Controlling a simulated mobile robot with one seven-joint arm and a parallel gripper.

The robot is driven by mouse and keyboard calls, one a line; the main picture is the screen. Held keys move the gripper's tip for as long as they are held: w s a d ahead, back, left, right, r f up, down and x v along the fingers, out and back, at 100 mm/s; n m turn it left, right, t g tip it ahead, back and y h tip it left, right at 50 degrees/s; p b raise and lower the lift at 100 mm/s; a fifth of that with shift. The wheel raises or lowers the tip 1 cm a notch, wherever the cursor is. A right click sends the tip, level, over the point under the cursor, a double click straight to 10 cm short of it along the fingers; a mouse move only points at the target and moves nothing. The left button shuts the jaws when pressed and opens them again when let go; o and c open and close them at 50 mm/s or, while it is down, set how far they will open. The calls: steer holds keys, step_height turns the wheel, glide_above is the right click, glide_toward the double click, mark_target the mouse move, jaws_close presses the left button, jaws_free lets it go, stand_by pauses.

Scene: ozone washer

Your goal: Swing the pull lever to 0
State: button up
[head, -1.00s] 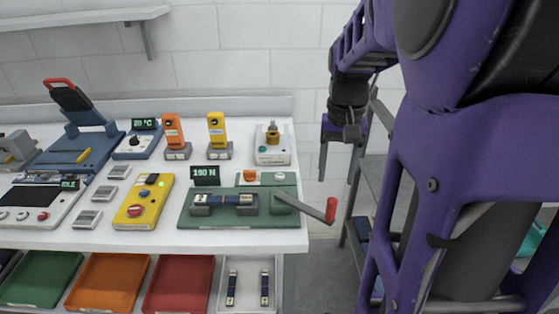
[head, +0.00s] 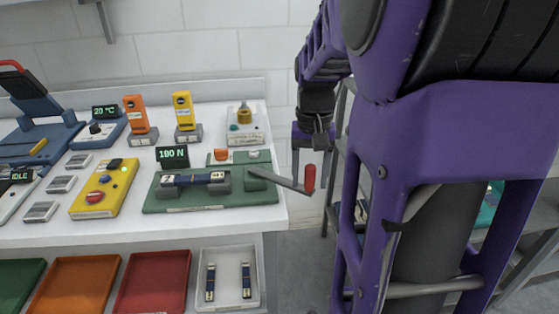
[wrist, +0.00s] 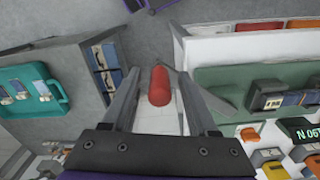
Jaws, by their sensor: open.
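The pull lever is a grey bar (head: 283,182) ending in a red handle (head: 310,178). It sticks out to the right from the green test stand (head: 215,200), past the table's right edge. A display (head: 172,156) on the stand reads about 190 N. A dark blue strap piece (head: 197,179) lies across the stand's two grey clamps. My gripper (head: 311,166) is open around the handle. In the wrist view, the red handle (wrist: 159,86) shows between the two fingers (wrist: 160,95), with gaps on both sides. Contact is not visible.
A yellow control box (head: 103,188) sits left of the stand. A white device with a brass-coloured knob (head: 244,117) stands behind it. Trays, one red (head: 153,285), sit on the lower shelf. A rack with a teal case (wrist: 55,85) stands across a floor gap.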

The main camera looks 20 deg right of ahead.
jaws_close()
stand_by(1.4)
